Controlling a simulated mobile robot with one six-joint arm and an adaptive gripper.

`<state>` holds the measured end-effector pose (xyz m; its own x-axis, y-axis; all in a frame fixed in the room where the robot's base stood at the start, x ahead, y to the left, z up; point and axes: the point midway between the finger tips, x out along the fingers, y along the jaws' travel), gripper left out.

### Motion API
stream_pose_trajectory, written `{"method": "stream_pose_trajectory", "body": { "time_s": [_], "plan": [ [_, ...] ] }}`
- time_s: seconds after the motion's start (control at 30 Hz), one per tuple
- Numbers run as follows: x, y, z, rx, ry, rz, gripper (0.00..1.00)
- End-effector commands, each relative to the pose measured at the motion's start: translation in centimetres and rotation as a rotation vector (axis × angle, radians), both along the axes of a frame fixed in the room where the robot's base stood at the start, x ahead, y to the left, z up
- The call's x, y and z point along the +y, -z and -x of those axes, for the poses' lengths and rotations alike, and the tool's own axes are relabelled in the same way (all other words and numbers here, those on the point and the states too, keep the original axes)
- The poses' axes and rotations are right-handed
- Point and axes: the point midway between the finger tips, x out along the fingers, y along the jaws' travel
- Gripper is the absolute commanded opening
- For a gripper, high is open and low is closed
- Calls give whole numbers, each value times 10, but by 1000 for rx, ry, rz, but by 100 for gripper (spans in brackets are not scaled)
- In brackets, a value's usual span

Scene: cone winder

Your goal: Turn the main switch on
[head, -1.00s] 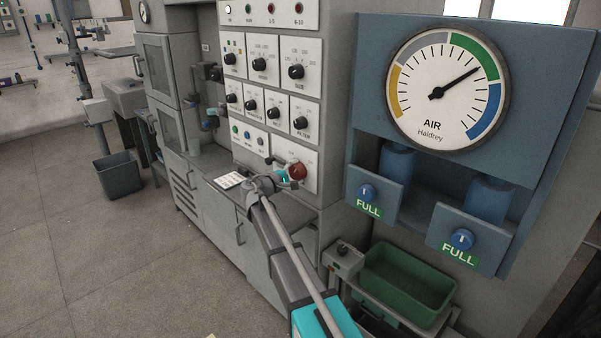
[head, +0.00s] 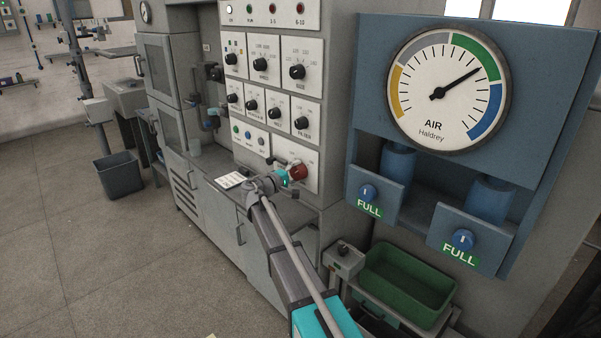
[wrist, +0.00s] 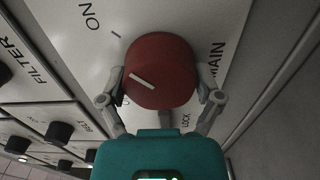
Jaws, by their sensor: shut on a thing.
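The main switch is a red round knob (wrist: 162,55) on a white plate marked MAIN, ON and LOCK. Its white pointer line slants up to the left and is not lined up with the ON tick, which lies above and left of the knob in the wrist view. In the head view the red knob (head: 299,172) is low on the grey cabinet's panel, partly behind my gripper (head: 288,180). In the wrist view my gripper (wrist: 160,82) has one finger on each side of the knob and is shut on it.
Black dials (head: 275,113) fill the panel above, and a FILTER dial plate is left in the wrist view. A cabinet ledge (head: 230,181) lies below. The blue air gauge unit (head: 360,90) and green bin (head: 405,285) stand right.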

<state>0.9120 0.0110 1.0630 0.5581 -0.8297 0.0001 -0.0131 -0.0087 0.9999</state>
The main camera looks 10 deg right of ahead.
Motion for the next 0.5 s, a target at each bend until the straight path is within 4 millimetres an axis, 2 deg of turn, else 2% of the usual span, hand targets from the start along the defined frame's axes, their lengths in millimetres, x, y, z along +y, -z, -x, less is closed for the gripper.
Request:
{"method": "stream_pose_trajectory", "body": {
  "time_s": [0.03, 0.07, 0.1, 0.13, 0.5],
  "plan": [
    [1, 2, 2, -1, 2, -7, 36],
    [0, 2, 2, -1, 2, -7, 89],
    [0, 2, 2, -1, 2, -6, 96],
    [0, 1, 2, -1, 2, -6, 100],
    [-1, 1, 1, 0, 2, -2, 100]
  ]
}}
